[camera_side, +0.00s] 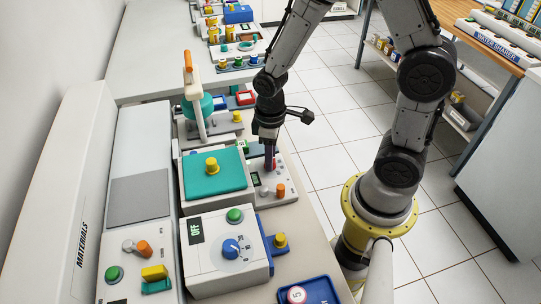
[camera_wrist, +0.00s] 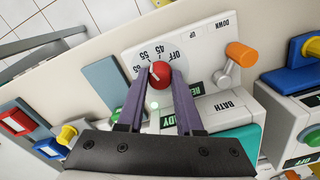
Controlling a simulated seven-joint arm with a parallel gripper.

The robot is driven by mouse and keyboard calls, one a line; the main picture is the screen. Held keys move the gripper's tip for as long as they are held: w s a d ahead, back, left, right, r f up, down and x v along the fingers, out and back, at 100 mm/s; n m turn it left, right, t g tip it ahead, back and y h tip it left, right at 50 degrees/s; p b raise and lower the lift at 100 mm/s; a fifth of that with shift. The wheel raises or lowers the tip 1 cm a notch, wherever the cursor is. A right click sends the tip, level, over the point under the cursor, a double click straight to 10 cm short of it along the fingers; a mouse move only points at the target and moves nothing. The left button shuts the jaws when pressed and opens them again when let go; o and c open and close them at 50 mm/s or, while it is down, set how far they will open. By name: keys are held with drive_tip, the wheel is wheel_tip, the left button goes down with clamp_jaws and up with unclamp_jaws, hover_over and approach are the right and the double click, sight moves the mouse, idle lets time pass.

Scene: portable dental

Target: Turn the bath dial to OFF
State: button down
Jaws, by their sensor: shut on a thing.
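The bath dial (camera_wrist: 158,79) is a round red knob on the white bath panel (camera_wrist: 205,58), with a pale mark near its upper left edge. Printed marks including 55, 45 and OFF curve around it; I cannot tell exactly which one it points to. My gripper (camera_wrist: 160,74) has its two purple fingers on either side of the dial, shut on it. In the side view my gripper (camera_side: 270,163) points down at the panel of the bath (camera_side: 214,178), which has a teal lid, and mostly hides the dial.
An orange lever (camera_wrist: 241,54) stands beside the dial, near UP and DOWN labels. A partly hidden green READY display is close to the fingers. A white unit with a blue dial (camera_side: 231,248) and an OFF display stands nearer the camera. Open floor (camera_side: 330,130) lies right of the bench.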

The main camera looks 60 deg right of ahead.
drive_tip(key=m, duration=0.3)
drive_tip(key=shift+m, duration=0.4)
drive_tip(key=m, duration=0.8)
drive_tip(key=shift+a+m, duration=0.1)
drive_tip(key=shift+m, duration=1.8)
drive_tip(key=shift+w, duration=0.1)
drive_tip(key=c, duration=0.6)
unclamp_jaws()
drive_tip(key=shift+o, duration=0.2)
drive_tip(key=shift+r, duration=0.1)
